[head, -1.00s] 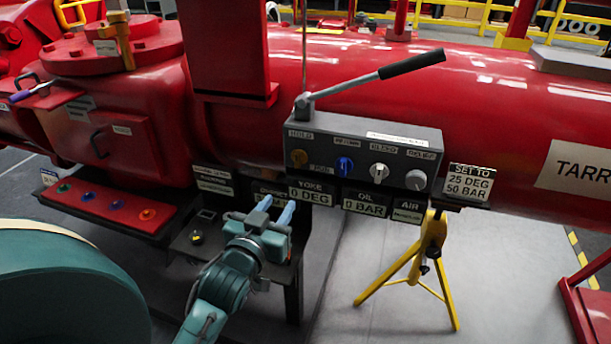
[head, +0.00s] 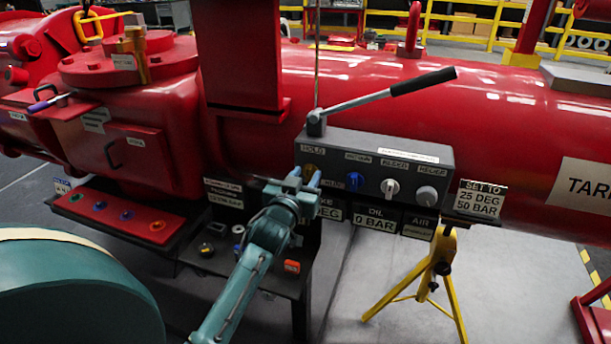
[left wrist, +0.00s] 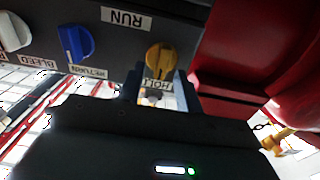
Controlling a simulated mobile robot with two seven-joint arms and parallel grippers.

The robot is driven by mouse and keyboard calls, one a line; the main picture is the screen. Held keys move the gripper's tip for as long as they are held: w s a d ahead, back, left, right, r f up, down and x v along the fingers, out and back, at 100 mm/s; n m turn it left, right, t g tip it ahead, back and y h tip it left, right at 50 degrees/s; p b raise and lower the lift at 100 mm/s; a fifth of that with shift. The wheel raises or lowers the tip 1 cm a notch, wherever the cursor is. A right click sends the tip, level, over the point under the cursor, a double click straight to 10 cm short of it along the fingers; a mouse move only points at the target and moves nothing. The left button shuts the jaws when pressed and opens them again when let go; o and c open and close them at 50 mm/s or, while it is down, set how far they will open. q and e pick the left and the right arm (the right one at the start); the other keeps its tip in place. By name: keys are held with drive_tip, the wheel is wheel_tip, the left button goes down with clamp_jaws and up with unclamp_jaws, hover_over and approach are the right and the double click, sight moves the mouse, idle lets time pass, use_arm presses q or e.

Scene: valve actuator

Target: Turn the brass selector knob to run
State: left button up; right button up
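The brass selector knob (head: 309,168) sits at the left end of the grey control box (head: 400,160), mostly hidden behind my left gripper. In the left wrist view, which is upside down, the brass knob (left wrist: 160,60) shows with a HOLD label (left wrist: 157,88) on one side and a RUN label (left wrist: 127,18) on the other. My left gripper (head: 305,178) is at the front of the box, right before the knob. Its two fingers (left wrist: 160,86) are apart, with the knob just beyond the gap; contact cannot be told. My right gripper is not in view.
A blue knob (head: 355,181), a white knob (head: 389,188) and a grey knob (head: 427,196) sit right of the brass one. A lever (head: 390,94) rises over the box. A dark stand (head: 250,268) is below my arm; a yellow tripod (head: 438,262) stands at right.

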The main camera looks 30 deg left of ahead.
use_arm(q)
drive_tip(key=shift+w+a, duration=0.1)
drive_tip(key=shift+w, duration=0.2)
drive_tip(key=shift+c, duration=0.5)
clamp_jaws()
